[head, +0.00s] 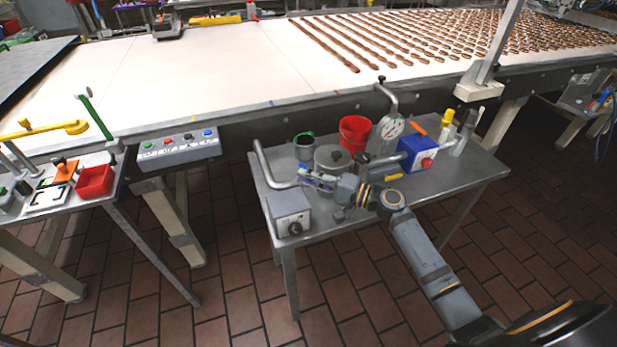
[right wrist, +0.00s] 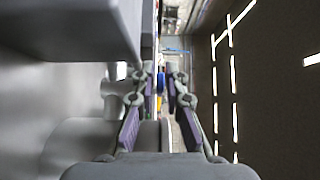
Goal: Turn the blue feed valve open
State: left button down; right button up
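My right gripper (head: 310,179) reaches in from the right, low over the small steel table (head: 470,182), fingers pointing left. It is beside the front of the lidded steel pot (head: 333,160) and close to a bent steel pipe (head: 265,162). In the right wrist view its purple-padded fingers (right wrist: 159,74) stand apart, with no object clearly held. A small blue thing (right wrist: 160,83) shows in the gap; I cannot tell if it is the valve or something farther off. I cannot pick out the blue feed valve for certain in the head view. My left gripper is out of view.
A grey box with a black knob (head: 290,212) stands at the table's front left corner. A red cup (head: 354,133), a pressure gauge (head: 391,126) and a blue box with a red knob (head: 417,153) stand behind and right. The conveyor (head: 230,80) runs behind.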

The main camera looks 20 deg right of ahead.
grip_shut()
jog(key=m+t+h+p, duration=0.1)
jog(key=a+m+t+h+p, duration=0.1)
jog(key=m+t+h, duration=0.1)
jog(key=shift+a+r+h+p, duration=0.1)
jog(key=shift+a+h+p, duration=0.05)
jog(key=shift+h+p, duration=0.2)
jog(key=o, duration=0.5)
grip_release()
